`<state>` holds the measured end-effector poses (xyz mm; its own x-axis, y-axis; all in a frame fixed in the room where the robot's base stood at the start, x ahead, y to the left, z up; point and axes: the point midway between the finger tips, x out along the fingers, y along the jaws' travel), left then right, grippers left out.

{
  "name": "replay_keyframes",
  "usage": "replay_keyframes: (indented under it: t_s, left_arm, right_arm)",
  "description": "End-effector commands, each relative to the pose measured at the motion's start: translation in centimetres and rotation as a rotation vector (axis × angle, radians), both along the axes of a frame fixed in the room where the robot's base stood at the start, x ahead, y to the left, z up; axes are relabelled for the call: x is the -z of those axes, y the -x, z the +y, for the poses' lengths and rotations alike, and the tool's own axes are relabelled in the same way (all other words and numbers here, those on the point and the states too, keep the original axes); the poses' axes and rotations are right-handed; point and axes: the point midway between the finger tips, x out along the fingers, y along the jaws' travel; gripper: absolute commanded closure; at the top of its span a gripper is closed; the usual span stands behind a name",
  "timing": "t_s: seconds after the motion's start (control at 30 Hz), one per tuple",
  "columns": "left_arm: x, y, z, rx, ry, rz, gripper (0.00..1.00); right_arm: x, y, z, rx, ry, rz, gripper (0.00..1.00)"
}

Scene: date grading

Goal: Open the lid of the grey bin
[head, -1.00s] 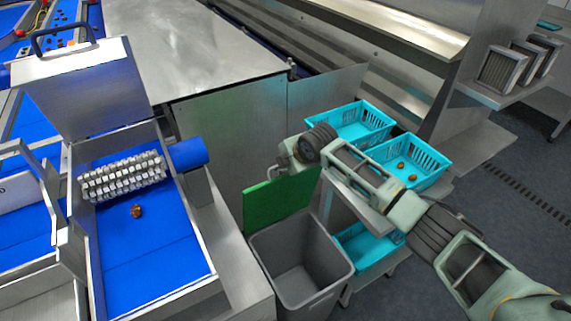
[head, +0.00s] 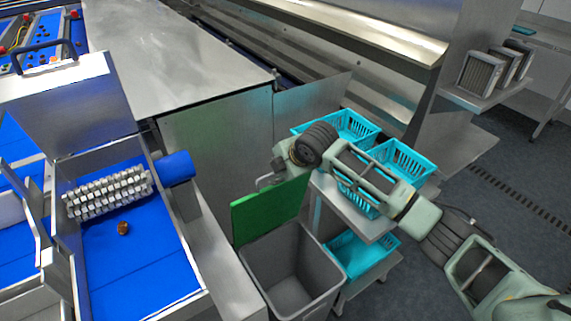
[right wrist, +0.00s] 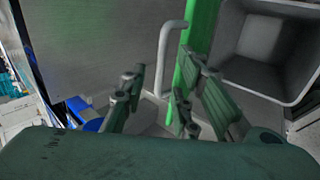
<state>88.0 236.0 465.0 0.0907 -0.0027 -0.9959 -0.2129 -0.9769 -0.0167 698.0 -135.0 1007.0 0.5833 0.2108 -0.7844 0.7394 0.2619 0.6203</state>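The grey bin (head: 268,281) stands right of the blue conveyor in the head view, its mouth uncovered and its inside empty. Its green lid (head: 268,210) stands up at the bin's back edge. In the right wrist view the lid (right wrist: 204,25) shows as a narrow upright green strip beside the bin (right wrist: 262,82). A pale bent bar (right wrist: 165,55) stands just left of the lid. My right gripper (right wrist: 165,105) is open, its fingers spread close to the lid and bar; contact is unclear. In the head view its fingertips are mostly hidden behind the lid. My left gripper is out of view.
Turquoise baskets (head: 398,158) stand on a metal shelf right of the bin, with another basket (head: 352,254) lower down. A metal cabinet (head: 205,150) is behind the bin. A brown date (head: 123,228) lies on the blue belt (head: 140,265) at the left. Open floor is at right.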

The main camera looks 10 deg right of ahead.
Motion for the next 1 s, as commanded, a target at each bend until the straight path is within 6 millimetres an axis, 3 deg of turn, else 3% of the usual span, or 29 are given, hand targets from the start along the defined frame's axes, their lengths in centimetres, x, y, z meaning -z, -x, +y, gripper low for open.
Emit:
replay_keyframes:
  t_s: [0.2, 0.4, 0.87, 1.0]
  left_arm:
    - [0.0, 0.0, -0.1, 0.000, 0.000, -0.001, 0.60]
    - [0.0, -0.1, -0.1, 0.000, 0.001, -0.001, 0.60]
    - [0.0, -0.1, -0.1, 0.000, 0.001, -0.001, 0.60]
    - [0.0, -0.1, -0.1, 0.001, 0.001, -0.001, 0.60]
  right_arm:
    - [-3.3, 2.3, -0.9, -0.001, 0.001, -0.004, 0.72]
    - [-4.5, 3.3, -1.2, -0.001, 0.000, -0.001, 0.72]
    - [-4.6, 3.4, -1.2, -0.001, 0.000, -0.001, 0.72]
    - [-3.2, 4.6, -0.3, 0.015, -0.028, 0.022, 0.72]
